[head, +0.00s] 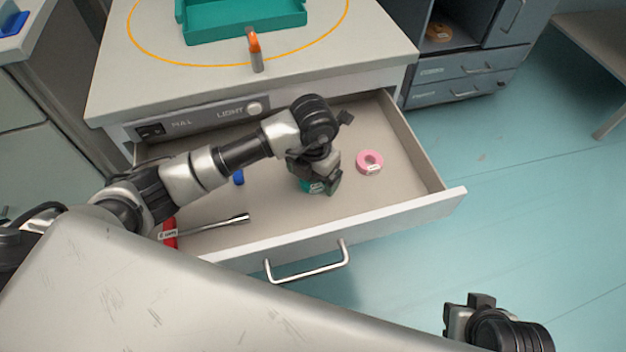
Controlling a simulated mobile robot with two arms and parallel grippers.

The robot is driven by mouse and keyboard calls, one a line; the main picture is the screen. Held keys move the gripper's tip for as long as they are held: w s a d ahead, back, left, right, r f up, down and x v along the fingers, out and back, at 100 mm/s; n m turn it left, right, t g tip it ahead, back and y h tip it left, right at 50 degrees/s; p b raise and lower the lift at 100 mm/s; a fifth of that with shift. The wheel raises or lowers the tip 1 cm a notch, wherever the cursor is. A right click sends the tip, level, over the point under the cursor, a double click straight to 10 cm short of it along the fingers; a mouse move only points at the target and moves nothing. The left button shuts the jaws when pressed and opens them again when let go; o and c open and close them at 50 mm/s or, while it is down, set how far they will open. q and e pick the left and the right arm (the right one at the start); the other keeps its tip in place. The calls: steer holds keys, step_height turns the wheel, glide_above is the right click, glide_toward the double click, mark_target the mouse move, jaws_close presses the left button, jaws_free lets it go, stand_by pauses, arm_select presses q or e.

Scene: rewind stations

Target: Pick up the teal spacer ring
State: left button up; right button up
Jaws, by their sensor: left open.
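The teal spacer ring (308,187) lies in the open drawer (400,198), mostly hidden by my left gripper. Only a teal edge and a small pale label show. My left gripper (321,183) is open and points down right over the ring, with its fingers beside it; whether they touch it I cannot tell. My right gripper (478,304) is at the lower right, outside the drawer and away from the ring. I cannot tell whether its jaws are open or shut.
A pink ring (370,161) lies right of my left gripper. A teal tray (245,22) and an orange-topped item (254,48) stand on the worktop. The drawer's right end is clear.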

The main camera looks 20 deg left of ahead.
arm_select(q)
steer(key=c, duration=1)
steer(key=shift+r, duration=0.1)
